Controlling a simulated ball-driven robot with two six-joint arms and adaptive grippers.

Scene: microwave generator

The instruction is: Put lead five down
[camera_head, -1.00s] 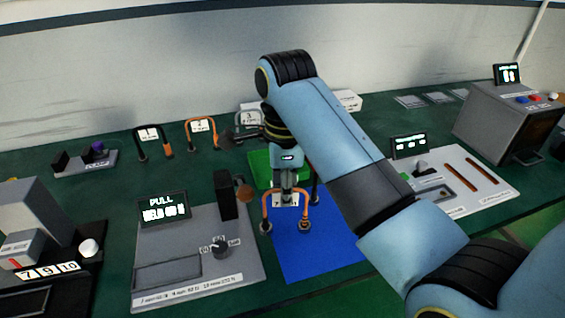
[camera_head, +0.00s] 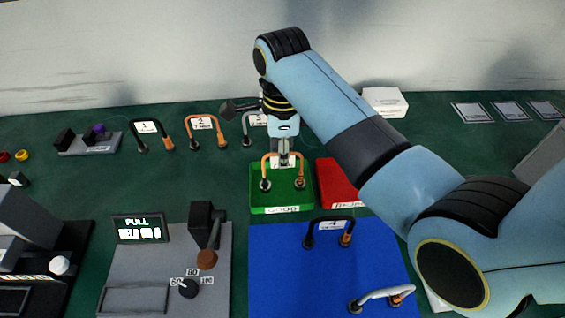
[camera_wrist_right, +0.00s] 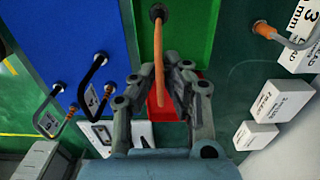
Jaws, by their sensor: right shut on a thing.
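My right gripper (camera_head: 284,157) is shut on an orange lead (camera_head: 265,169), a U-shaped loop with dark ends. The lead is upright at the green tray (camera_head: 259,202); I cannot tell whether its ends touch the tray floor. The gripper covers most of its label, so its number is unreadable. In the right wrist view the orange lead (camera_wrist_right: 158,45) passes between the fingers (camera_wrist_right: 170,75), over green and red surfaces. My left gripper is not in view.
A red tray (camera_head: 338,180) adjoins on the right, partly behind my arm. On the blue mat (camera_head: 285,275) stand a black lead (camera_head: 330,219) labelled 4 and a pale lead (camera_head: 382,294). Leads 1 (camera_head: 150,130), 2 (camera_head: 203,120) and 3 (camera_head: 247,128) stand behind.

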